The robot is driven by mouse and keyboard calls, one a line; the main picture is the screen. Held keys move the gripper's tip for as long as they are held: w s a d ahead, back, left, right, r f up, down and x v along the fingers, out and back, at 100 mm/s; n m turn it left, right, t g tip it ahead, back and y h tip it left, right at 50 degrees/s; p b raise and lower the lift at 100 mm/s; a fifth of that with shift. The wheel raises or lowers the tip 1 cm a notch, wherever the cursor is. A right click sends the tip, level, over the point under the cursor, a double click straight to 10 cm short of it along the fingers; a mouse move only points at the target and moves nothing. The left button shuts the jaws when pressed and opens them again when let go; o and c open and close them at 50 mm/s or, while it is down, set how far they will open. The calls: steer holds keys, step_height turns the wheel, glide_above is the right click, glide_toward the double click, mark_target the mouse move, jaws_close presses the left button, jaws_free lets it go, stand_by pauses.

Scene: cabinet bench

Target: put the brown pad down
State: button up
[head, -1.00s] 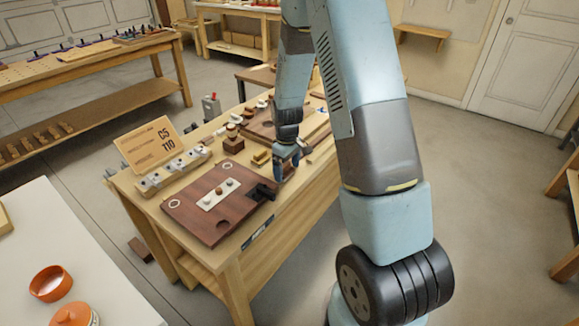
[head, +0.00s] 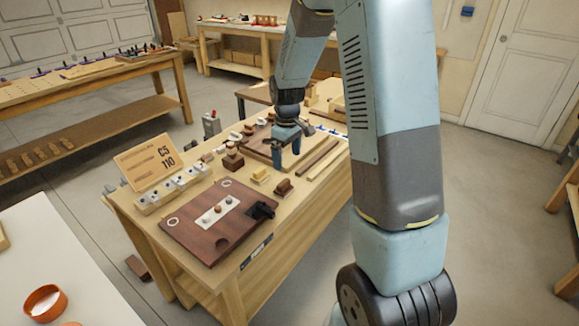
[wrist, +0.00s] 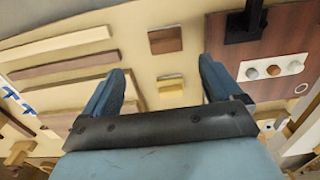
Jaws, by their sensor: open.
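The brown pad (head: 284,187) lies on the bench top, in front of the gripper in the head view and to the right of a small yellow block. In the wrist view the brown pad (wrist: 165,40) is a flat square beyond the fingertips, apart from them. My gripper (head: 287,158) is open and empty above the bench, behind the pad. Its two blue fingers also show spread apart in the wrist view (wrist: 160,80), with bare bench and the yellow block (wrist: 170,86) seen between them.
A dark red-brown board (head: 190,232) with a white strip and black clamp lies at the near end. Long strips (head: 316,157) lie right of the gripper. A card (head: 147,161) and a row of metal pieces (head: 172,192) stand on the left.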

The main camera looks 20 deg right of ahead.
steer(key=s+r+m+t, duration=0.1)
steer(key=s+r+m, duration=0.1)
steer(key=s+r, duration=0.55)
steer(key=s+r+m+t, duration=0.15)
steer(key=s+r, duration=0.25)
steer(key=r, duration=0.6)
steer(key=s+r+m+t, duration=0.1)
steer(key=s+r+m, duration=0.1)
steer(key=s, duration=0.6)
steer(key=s+r+m+t, duration=0.1)
steer(key=s+r, duration=0.3)
steer(key=s, duration=0.4)
steer(key=shift+s+d+r+m+t, duration=0.15)
steer(key=shift+s+r+m+t, duration=0.15)
steer(key=shift+t, duration=0.25)
